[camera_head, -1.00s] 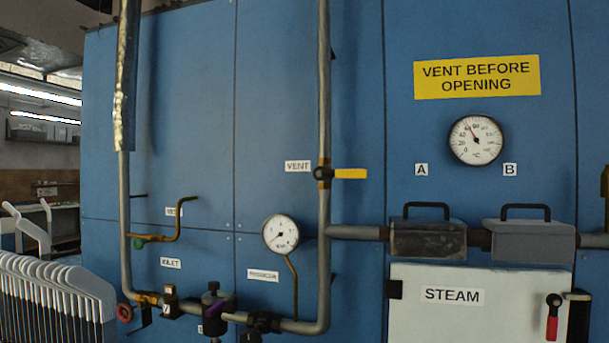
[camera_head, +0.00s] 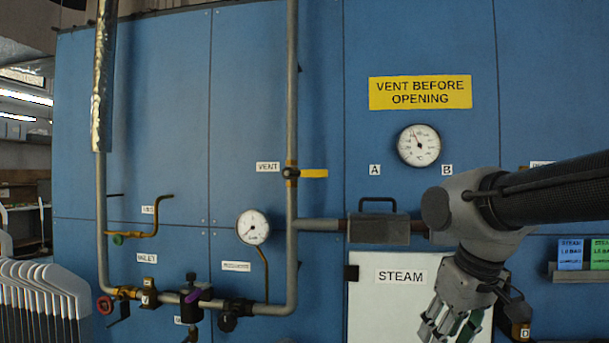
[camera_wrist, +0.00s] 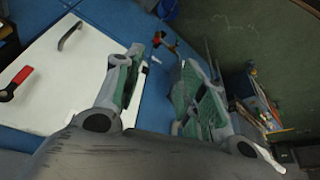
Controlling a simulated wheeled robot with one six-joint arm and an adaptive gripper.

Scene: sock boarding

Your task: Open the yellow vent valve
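The yellow vent valve handle (camera_head: 314,173) sticks out level to the right from the vertical pipe (camera_head: 291,120), beside the VENT label (camera_head: 267,167). The handle lies across the pipe. My gripper (camera_head: 448,325) is at the lower right in the head view, in front of the white STEAM door, below and right of the valve and well apart from it. In the wrist view my gripper (camera_wrist: 155,85) shows its two green-padded fingers spread with nothing between them. The valve is not seen in the wrist view.
A pressure gauge (camera_head: 253,227) and lower piping stand left of the pipe. A dark block with a handle (camera_head: 378,228) sits on the pipe branch to the right. The white door (camera_wrist: 70,75) has a red-handled latch (camera_wrist: 16,83). White boards (camera_head: 40,295) stand at lower left.

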